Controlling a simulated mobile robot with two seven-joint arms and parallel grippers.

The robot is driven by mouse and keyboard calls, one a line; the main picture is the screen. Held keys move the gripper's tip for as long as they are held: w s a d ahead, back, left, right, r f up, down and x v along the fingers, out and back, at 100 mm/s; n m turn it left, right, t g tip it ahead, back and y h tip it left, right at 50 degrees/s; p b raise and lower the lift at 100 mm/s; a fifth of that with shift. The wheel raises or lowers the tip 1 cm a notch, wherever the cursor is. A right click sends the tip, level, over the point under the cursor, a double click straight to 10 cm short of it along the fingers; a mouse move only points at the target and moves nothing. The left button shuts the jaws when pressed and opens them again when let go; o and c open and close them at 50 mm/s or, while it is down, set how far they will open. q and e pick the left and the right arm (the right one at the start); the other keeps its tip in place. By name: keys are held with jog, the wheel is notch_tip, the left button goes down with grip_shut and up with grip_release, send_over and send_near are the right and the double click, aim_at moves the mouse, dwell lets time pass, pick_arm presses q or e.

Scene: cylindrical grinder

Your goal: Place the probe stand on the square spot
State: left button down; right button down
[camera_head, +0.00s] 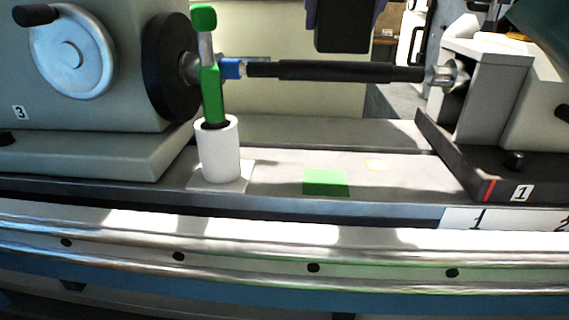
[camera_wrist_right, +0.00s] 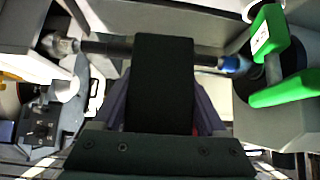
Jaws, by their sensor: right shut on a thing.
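A green probe (camera_head: 212,92) with a green cap stands upright in a white cylinder (camera_head: 218,152), which I take as the probe stand. The cylinder rests on a pale square (camera_head: 245,174) at the left of the grey ledge. A green square spot (camera_head: 326,182) lies bare to its right. My right gripper (camera_head: 345,12), at the top of the head view, is shut on a dark block (camera_head: 343,38), also filling the middle of the right wrist view (camera_wrist_right: 162,85). The green probe shows at the right wrist view's right (camera_wrist_right: 285,90), apart from this gripper. My left gripper is out of view.
A dark shaft (camera_head: 330,72) with a blue end spans between the left chuck (camera_head: 170,68) and the right tailstock (camera_head: 482,85). The ledge around the green square is clear.

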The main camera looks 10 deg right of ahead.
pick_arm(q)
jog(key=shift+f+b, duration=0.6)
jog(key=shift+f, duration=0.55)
pick_arm(e)
jog(key=shift+w+r+m+h, duration=0.15)
jog(key=shift+w+m+h, duration=0.15)
jog(key=shift+m+h, duration=0.1)
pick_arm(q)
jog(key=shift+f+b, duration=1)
pick_arm(e)
jog(key=shift+a+f, duration=0.1)
jog(key=shift+f, duration=9.85)
jog(key=shift+f, duration=0.15)
grip_release()
jog(key=shift+f, duration=0.15)
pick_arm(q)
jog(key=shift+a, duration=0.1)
